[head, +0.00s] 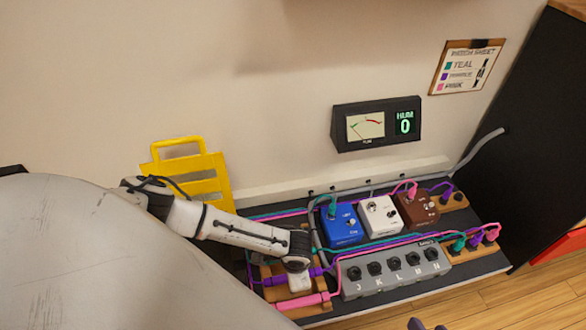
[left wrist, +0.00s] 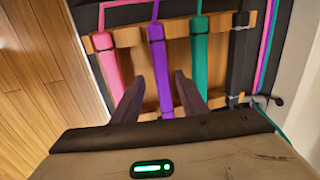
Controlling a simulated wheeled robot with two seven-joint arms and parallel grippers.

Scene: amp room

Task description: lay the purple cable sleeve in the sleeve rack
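The purple cable sleeve (left wrist: 160,65) lies across the wooden sleeve rack (left wrist: 130,37), between a pink sleeve (left wrist: 108,60) and a teal sleeve (left wrist: 199,50). It also shows in the head view (head: 315,271), partly hidden by my left arm. My left gripper (left wrist: 160,92) is open over the rack, one finger on each side of the purple sleeve, with gaps visible between fingers and sleeve. In the head view its fingers are hidden. Two dark fingertips of my right gripper (head: 429,325) show apart at the bottom edge, away from the rack.
A grey switch box (head: 395,270) labelled J to N stands right of the rack. Blue (head: 341,225), white (head: 379,216) and brown (head: 417,208) pedals stand behind it. The meter (head: 376,124) reads HUM 0.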

